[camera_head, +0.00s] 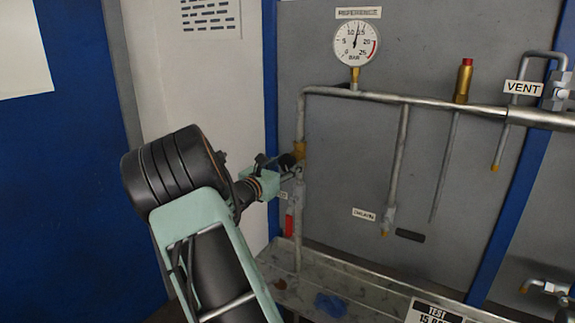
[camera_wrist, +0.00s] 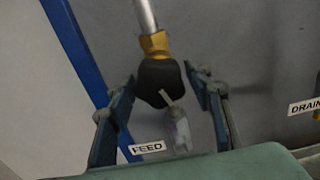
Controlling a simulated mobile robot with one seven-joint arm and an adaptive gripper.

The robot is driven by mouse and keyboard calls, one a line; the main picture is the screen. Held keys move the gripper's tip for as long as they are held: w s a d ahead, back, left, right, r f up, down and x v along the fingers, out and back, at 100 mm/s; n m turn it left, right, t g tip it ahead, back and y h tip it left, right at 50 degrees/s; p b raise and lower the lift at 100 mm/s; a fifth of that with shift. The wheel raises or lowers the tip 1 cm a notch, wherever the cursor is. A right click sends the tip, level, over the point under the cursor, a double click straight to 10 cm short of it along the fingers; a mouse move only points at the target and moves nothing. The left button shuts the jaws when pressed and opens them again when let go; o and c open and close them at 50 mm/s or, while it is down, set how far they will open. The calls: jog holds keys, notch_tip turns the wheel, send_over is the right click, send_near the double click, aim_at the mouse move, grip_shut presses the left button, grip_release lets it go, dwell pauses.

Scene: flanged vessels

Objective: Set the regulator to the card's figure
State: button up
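The regulator's black knob (camera_wrist: 158,80) sits under a brass fitting (camera_wrist: 155,45) in the wrist view. In the head view the brass body (camera_head: 299,151) is on the left vertical pipe. My gripper (camera_wrist: 160,76) is open, with one finger on each side of the knob; I cannot tell whether either finger touches it. The card (camera_head: 435,313), at the bottom of the head view, reads "TEST 15 BAR", its lower edge cut off. The reference gauge (camera_head: 357,43) has its needle near the top, apparently between 10 and 15 bar.
A horizontal pipe (camera_head: 430,101) crosses the grey panel, with a red-capped brass valve (camera_head: 463,80) and VENT (camera_head: 522,88) and DRAIN (camera_head: 365,214) branches. A red handle (camera_head: 289,224) is below the regulator. A metal tray (camera_head: 380,293) holds a blue cloth (camera_head: 331,304). The FEED label (camera_wrist: 148,147) is near the fingers.

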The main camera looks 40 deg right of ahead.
jog(key=c, duration=0.7)
jog(key=m+b, duration=0.1)
jog(key=b, duration=0.2)
jog(key=shift+f, duration=0.3)
jog(key=shift+c, duration=0.2)
jog(key=m+b, duration=0.2)
jog(key=b, duration=0.1)
jog(key=shift+r, duration=0.3)
jog(key=o, duration=1.2)
jog(key=shift+c, duration=0.2)
